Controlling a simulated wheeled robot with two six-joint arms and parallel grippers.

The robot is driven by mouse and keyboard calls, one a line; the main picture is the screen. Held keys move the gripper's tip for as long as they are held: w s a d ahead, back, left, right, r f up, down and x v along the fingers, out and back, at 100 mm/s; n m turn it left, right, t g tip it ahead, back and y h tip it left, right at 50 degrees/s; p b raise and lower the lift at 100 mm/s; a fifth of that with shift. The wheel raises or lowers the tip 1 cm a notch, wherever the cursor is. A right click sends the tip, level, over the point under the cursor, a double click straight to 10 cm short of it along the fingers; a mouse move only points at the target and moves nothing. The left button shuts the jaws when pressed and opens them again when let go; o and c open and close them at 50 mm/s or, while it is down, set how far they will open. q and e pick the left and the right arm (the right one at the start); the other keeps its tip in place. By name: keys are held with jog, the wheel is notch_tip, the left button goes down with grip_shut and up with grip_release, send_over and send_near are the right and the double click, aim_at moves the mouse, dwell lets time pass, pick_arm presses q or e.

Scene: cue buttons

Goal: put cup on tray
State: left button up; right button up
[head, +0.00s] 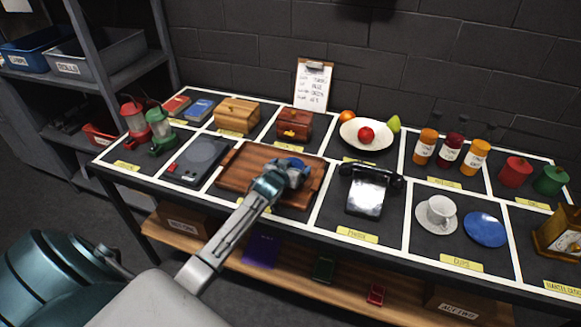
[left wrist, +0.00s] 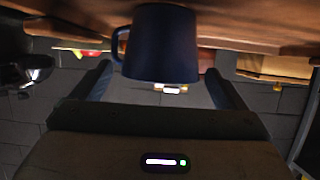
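The dark blue cup (head: 296,166) is at the brown wooden tray (head: 238,165) in the head view, partly hidden by my left gripper (head: 281,178). In the left wrist view, which is upside down, the cup (left wrist: 158,45) appears to rest on the wooden surface (left wrist: 240,22), with its handle to the left. The left gripper's two fingers are spread, one on each side of the cup, with a visible gap at each side. My right gripper is not in view.
A black telephone (head: 369,189) stands right of the tray, and a dark flat device (head: 198,160) lies left of it. Wooden boxes (head: 236,116) are behind. A white cup (head: 440,210) on a saucer and a blue plate (head: 485,224) are at the right.

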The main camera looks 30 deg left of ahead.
pick_arm(q)
jog(key=shift+r, duration=0.1)
jog(key=b+v, duration=0.1)
jog(key=v, duration=1)
jog(key=shift+b, duration=0.35)
jog(key=shift+s+d+r, duration=0.1)
jog(key=shift+s+r, duration=0.1)
jog(key=shift+s, duration=0.25)
